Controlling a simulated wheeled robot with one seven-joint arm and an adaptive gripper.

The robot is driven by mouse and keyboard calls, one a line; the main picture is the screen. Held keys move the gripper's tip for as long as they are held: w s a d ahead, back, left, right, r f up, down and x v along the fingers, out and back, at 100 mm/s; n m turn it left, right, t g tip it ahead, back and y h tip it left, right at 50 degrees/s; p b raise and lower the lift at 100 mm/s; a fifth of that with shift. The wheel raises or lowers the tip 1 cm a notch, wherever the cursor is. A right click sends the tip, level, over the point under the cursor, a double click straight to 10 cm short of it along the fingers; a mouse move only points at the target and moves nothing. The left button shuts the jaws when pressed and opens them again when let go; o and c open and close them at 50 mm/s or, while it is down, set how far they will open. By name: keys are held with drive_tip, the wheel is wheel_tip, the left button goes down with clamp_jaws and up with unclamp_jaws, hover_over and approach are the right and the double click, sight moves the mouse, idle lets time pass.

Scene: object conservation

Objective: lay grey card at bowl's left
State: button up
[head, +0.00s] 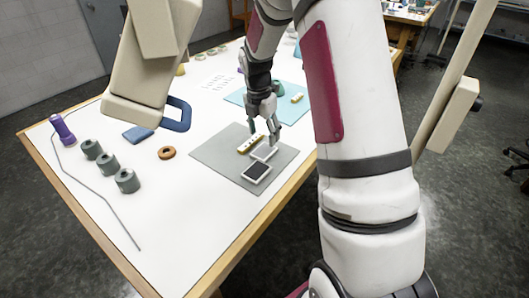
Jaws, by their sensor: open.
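My gripper (263,137) is open, pointing down over the grey mat (215,151). A small pale grey, flat rectangle (264,154), which looks like the grey card, lies on the mat just below the fingertips. I cannot tell whether a finger touches it. A dark rectangle with a white border (257,173) lies in front of it, and a yellowish block (249,145) lies behind it to the left. A green rounded thing (279,88), possibly the bowl, stands on the light blue mat (238,97) farther back, partly hidden by my gripper and arm.
A small yellow piece (297,98) lies on the blue mat.

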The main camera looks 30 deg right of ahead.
sight(264, 150)
drive_tip(key=shift+w+d+f+p, duration=0.1)
drive_tip(key=shift+f+p, duration=0.25)
drive_tip(key=shift+f, duration=1.35)
drive_tip(key=shift+w+d+f+p, duration=0.1)
drive_tip(key=shift+f+p, duration=0.2)
drive_tip(key=shift+f, duration=1.4)
drive_tip(key=c, duration=1)
drive_tip(key=shift+r, duration=0.15)
drive_tip(key=shift+r, duration=0.55)
wheel_tip(264, 150, up, 2)
drive_tip(key=shift+r+b, duration=0.15)
drive_tip(key=shift+b, duration=0.35)
drive_tip(key=s+a, duration=0.1)
drive_tip(key=s, duration=0.4)
drive_tip(key=s+a+r, duration=0.1)
drive_tip(key=s+a, duration=0.1)
drive_tip(key=s, duration=0.3)
drive_tip(key=s+a, duration=0.1)
drive_tip(key=s, duration=0.4)
drive_tip(key=shift+s+a+r, duration=0.15)
drive_tip(key=shift+s+r, duration=0.05)
drive_tip(key=shift+s, duration=0.1)
